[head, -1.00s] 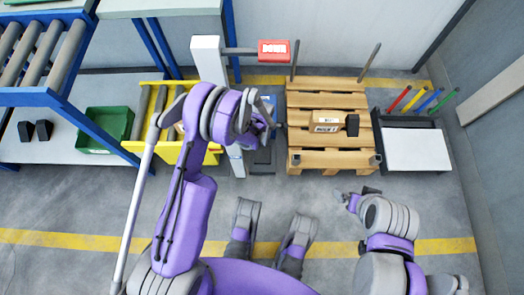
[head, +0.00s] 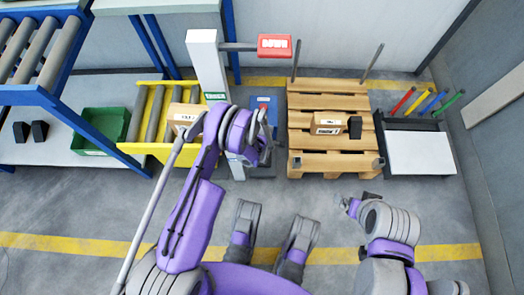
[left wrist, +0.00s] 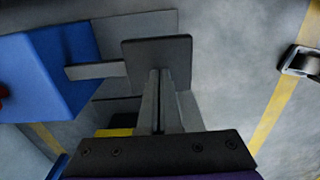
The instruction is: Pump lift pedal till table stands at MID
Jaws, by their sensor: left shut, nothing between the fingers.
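My left gripper (left wrist: 159,98) is shut and empty in the left wrist view. Its fingertips overlap the lower part of a dark pedal plate (left wrist: 155,52); I cannot tell whether they touch it. A grey bar joins the plate to a blue box (left wrist: 50,70), which also shows in the head view (head: 264,103). In the head view my left wrist largely hides the pedal. The yellow roller table (head: 155,115) stands left of the white post (head: 205,65) and carries a carton (head: 183,116). My right gripper (head: 347,203) is over the floor, its fingers too small to judge.
A red sign reading DOWN (head: 274,44) sticks out from the post. A wooden pallet (head: 303,100) with a carton (head: 326,123) stands to the right, beside a white-topped stand (head: 420,153). A green bin (head: 103,127) is at the left. The floor in front is clear.

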